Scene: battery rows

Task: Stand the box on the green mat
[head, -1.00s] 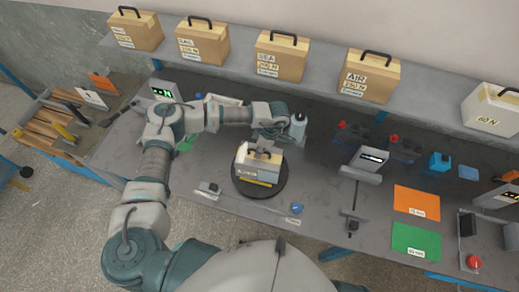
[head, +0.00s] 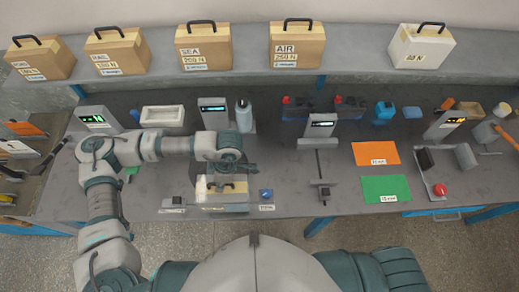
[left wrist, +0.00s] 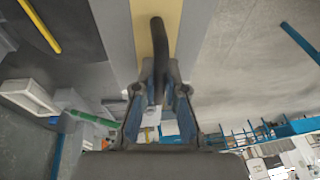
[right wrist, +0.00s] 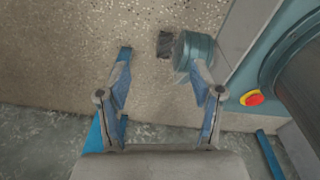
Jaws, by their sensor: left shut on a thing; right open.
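The box (head: 221,194) is pale grey with a tan top and a black handle. My left gripper (head: 222,174) is above it and shut on its handle (left wrist: 159,42), which shows between the fingers in the left wrist view. The box is upright near the table's front edge; whether its base touches anything is hidden. The green mat (head: 387,189) lies flat and bare to the right, in front of an orange mat (head: 376,153). My right gripper (right wrist: 162,80) is open and empty over the floor in the right wrist view.
A small display stand with a post (head: 322,165) stands between the box and the green mat. A fixture with a red button (head: 440,189) is right of the mat. Several boxes, including the AIR box (head: 297,46), stand on the rear shelf (head: 258,75).

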